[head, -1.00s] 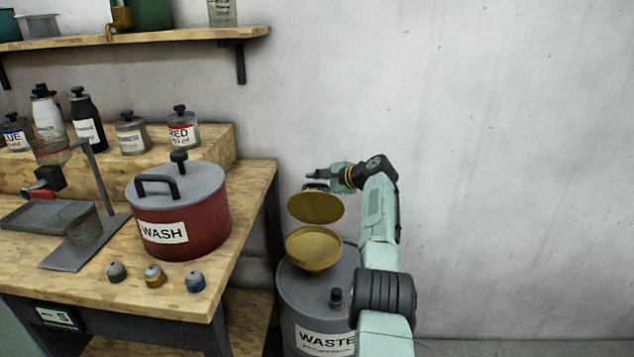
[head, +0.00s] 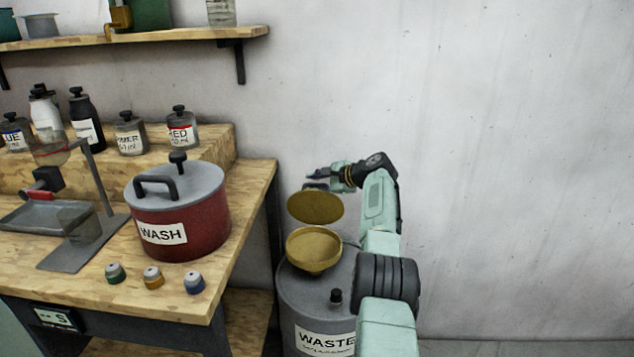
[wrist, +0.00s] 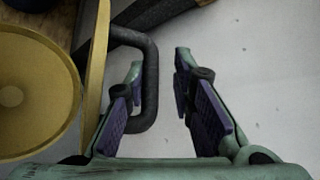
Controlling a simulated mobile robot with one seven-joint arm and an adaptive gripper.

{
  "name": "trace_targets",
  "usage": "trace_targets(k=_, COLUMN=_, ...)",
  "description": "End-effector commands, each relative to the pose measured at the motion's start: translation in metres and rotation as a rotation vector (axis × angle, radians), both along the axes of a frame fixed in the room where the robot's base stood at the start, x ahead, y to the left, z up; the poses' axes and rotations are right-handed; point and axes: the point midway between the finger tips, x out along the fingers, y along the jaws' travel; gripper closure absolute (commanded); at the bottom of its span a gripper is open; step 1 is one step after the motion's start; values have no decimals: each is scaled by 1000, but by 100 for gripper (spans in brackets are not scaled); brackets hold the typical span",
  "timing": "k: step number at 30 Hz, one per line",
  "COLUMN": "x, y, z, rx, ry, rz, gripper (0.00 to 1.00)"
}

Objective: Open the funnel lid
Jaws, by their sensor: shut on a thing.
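The brass funnel (head: 313,250) sits on top of the grey waste drum (head: 318,298). Its round brass lid (head: 316,207) stands raised and tilted back, clear of the funnel's mouth. In the wrist view the lid (wrist: 96,80) is edge-on at the left, with the funnel's bowl (wrist: 35,95) beyond it. The lid's black loop handle (wrist: 151,80) reaches between my fingers. My gripper (wrist: 160,61) is shut on the handle, which lies against the left finger. In the head view my gripper (head: 316,178) is behind and above the lid, and its fingertips are small.
The wooden bench (head: 245,215) is left of the drum, with a red wash pot (head: 178,215) near its edge. A small black cap (head: 336,297) stands on the drum's top. The wall behind is bare, and space to the right is free.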

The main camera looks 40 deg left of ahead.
Motion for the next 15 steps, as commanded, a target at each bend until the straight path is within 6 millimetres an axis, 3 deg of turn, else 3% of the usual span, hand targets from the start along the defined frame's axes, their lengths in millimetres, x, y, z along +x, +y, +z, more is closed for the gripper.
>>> trace_targets(k=5, x=1, y=4, z=-6, rx=6, ry=2, rz=-15, gripper=100)
trace_targets(k=6, x=1, y=4, z=-6, rx=6, ry=2, rz=-15, gripper=76)
trace_targets(k=9, x=1, y=3, z=-7, rx=4, ry=1, rz=-14, gripper=69)
trace_targets(k=15, x=1, y=2, z=-7, rx=0, ry=1, rz=-13, gripper=68)
